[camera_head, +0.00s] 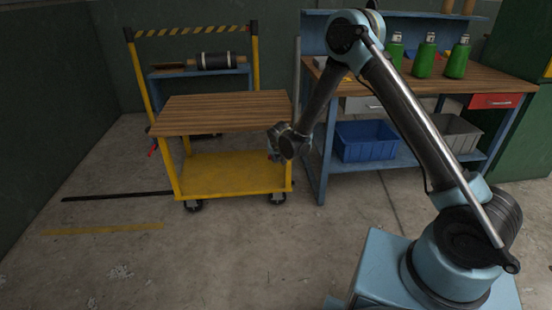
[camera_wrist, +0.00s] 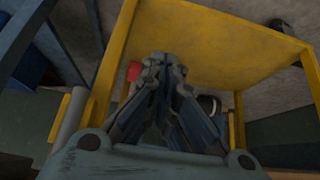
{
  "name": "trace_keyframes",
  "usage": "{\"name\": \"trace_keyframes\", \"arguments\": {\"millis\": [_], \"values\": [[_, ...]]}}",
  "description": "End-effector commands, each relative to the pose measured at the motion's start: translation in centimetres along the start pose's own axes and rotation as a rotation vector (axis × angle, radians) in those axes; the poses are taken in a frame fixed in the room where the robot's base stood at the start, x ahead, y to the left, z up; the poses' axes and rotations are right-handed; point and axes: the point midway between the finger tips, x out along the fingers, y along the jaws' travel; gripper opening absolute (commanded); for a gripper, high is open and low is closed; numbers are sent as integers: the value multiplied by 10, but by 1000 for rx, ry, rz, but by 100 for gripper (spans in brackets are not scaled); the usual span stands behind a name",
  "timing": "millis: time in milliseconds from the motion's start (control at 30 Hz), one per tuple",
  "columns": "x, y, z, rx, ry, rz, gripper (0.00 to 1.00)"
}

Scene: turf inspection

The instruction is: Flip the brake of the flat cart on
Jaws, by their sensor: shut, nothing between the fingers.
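The flat cart (camera_head: 230,175) is yellow with a wooden top and a lower yellow deck, standing left of the workbench. My gripper (camera_wrist: 165,62) is shut and empty, with its fingertips in front of the yellow deck (camera_wrist: 215,45) in the wrist view. In the head view my gripper is at the cart's right side, mostly hidden by my wrist. A small red part (camera_wrist: 134,71) shows just left of the fingertips, close to a yellow post; it may be the brake. I cannot tell its position or whether the fingers touch it.
The workbench (camera_head: 470,82) on the right carries green bottles (camera_head: 425,58), with a blue bin (camera_head: 365,140) and a grey bin (camera_head: 455,135) below. A bench leg stands close to the cart's right side. The floor in front of the cart is clear.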

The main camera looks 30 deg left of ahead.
Motion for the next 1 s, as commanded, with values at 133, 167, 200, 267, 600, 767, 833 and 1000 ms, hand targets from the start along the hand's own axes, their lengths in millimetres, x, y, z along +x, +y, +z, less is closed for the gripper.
{"name": "trace_keyframes", "arguments": {"millis": [133, 167, 200, 267, 600, 767, 833, 1000], "values": [[0, 0, 0, 0, 1, 0, 0], [0, 0, 0, 0, 1, 0, 0], [0, 0, 0, 0, 1, 0, 0], [-1, 0, 0, 0, 1, 0, 0], [-34, 7, -2, 4, -1, 2, 0], [-55, 7, 19, 2, -1, 1, 0], [-65, 8, 29, 4, 0, 2, 0], [-85, 8, 52, 4, 0, 2, 0]]}}
